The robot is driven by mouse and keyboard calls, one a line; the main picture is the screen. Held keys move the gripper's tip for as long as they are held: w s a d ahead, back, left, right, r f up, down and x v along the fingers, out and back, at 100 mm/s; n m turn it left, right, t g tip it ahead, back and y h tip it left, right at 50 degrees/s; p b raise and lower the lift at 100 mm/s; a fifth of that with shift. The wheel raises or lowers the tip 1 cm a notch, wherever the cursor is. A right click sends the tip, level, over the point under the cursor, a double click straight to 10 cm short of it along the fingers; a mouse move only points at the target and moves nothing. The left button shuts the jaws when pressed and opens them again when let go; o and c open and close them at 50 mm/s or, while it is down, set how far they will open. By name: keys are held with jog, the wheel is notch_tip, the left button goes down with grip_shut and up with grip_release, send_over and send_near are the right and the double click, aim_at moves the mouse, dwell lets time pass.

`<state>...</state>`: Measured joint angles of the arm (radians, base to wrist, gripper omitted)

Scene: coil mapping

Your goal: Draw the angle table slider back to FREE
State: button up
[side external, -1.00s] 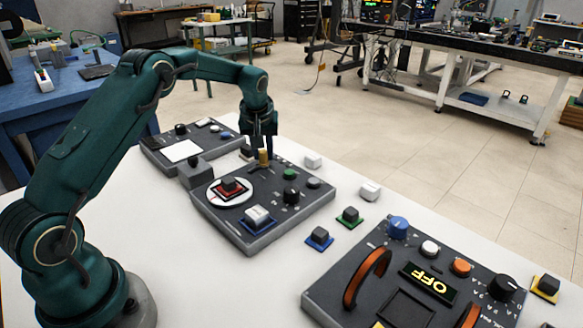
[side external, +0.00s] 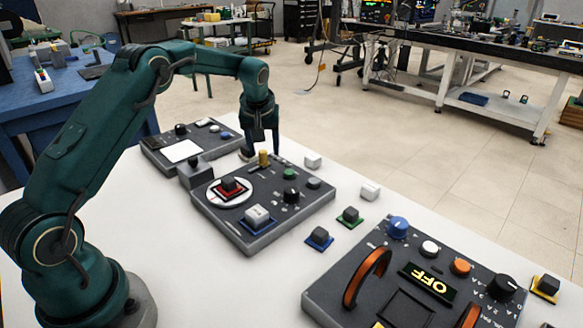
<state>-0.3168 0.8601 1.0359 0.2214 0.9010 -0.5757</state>
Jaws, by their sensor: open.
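The angle table is the dark grey panel (side external: 228,217) in the middle of the white bench. It carries a round white disc (side external: 214,197) with a red square and dark block on it. A brass-yellow slider knob (side external: 263,158) stands upright at its far edge, by a short slot. My gripper (side external: 262,147) points down at that edge, just behind and over the knob. Its fingers are apart, with the knob showing in front of the gap. I cannot tell whether either finger touches the knob. The FREE marking is too small to read.
Green and black knobs (side external: 291,195) sit right of the disc. Another panel (side external: 158,152) lies behind left, with a grey block (side external: 196,172) between. A panel reading OFF, with orange handles (side external: 367,278), is at front right. Small coloured blocks (side external: 319,237) dot the bench between panels.

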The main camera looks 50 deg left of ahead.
aim_at(265, 150)
jog(key=v, duration=0.3)
jog(key=shift+r, duration=0.15)
jog(key=shift+d, duration=0.1)
dwell(0.4)
jog(key=s+d+r+m+t, duration=0.1)
jog(key=s+d+r+t, duration=0.1)
jog(key=s+d+r, duration=0.35)
jog(key=s+d+r+m+t, duration=0.1)
jog(key=s+d+r, duration=0.15)
jog(key=r, duration=0.65)
jog(key=s+d+f+m+h, duration=0.1)
jog(key=s+d+f+m, duration=0.2)
jog(key=s, duration=0.6)
jog(key=s+d+f+m+h, duration=0.2)
jog(key=s+d+f+m, duration=0.2)
jog(key=s, duration=0.5)
jog(key=shift+d+f+g, duration=0.3)
jog(key=shift+d+f, duration=0.2)
jog(key=shift+d, duration=0.4)
